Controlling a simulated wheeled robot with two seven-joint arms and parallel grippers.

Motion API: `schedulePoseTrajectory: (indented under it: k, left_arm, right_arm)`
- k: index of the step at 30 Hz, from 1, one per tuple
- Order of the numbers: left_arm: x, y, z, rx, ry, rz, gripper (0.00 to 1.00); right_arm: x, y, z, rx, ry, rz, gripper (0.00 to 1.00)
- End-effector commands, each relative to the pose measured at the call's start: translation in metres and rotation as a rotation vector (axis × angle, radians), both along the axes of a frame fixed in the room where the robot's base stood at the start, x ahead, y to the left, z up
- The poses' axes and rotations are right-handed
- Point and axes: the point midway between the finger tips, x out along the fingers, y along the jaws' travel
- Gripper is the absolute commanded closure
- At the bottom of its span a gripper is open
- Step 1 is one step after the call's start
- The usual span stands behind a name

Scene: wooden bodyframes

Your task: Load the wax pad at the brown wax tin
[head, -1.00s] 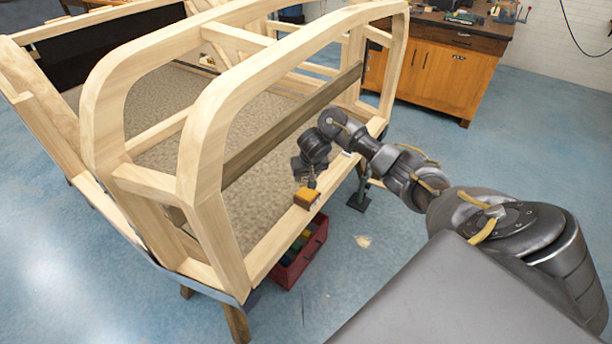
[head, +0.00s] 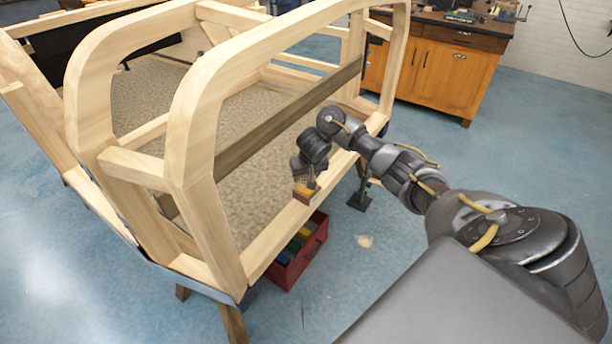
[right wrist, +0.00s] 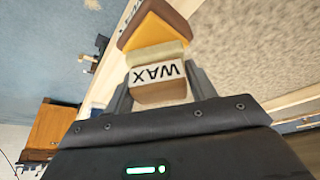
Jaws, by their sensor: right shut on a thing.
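My right gripper (right wrist: 160,88) is shut on the wax pad, a block with a tan face (right wrist: 158,54) and a white label reading WAX. The brown wax tin (right wrist: 178,17) has an orange-yellow inside and lies just beyond the pad in the right wrist view. The pad's far edge meets the tin in that picture; I cannot tell whether they touch. In the head view the tin (head: 303,196) sits on the lower wooden rail, with my right gripper (head: 312,183) right over it. The pad is hard to make out there. My left gripper is out of view.
The light wooden bodyframe (head: 190,150) rises around the work spot, with a dark slat (head: 285,112) behind my gripper. A red crate (head: 300,262) with several coloured items stands on the floor below. An orange workbench (head: 445,82) stands at the back right; open floor lies between.

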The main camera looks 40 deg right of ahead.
Motion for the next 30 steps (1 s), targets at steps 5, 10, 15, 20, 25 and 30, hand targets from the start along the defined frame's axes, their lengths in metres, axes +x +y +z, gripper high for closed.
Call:
schedulePoseTrajectory:
  k: [5, 10, 15, 20, 25, 30]
  left_arm:
    - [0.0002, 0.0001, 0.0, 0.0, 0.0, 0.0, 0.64]
    - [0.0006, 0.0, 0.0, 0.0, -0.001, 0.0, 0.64]
    - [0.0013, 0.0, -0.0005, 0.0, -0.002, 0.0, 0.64]
    - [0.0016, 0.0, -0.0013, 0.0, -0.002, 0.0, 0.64]
    - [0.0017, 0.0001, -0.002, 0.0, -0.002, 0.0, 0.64]
    - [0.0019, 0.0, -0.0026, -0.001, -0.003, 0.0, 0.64]
  right_arm:
    - [0.0, 0.0, 0.0, 0.0, 0.0, 0.0, 0.63]
    - [0.0, 0.0001, -0.0002, 0.0, 0.0, 0.0, 0.63]
    - [0.0, 0.0001, -0.0013, 0.0, 0.0, 0.0, 0.63]
    - [-0.0001, 0.0001, -0.0033, 0.0, 0.001, 0.001, 0.63]
    - [-0.0001, 0.0002, -0.0054, 0.0, 0.001, 0.001, 0.63]
    - [-0.0001, 0.0003, -0.0074, 0.0, 0.001, 0.0, 0.63]
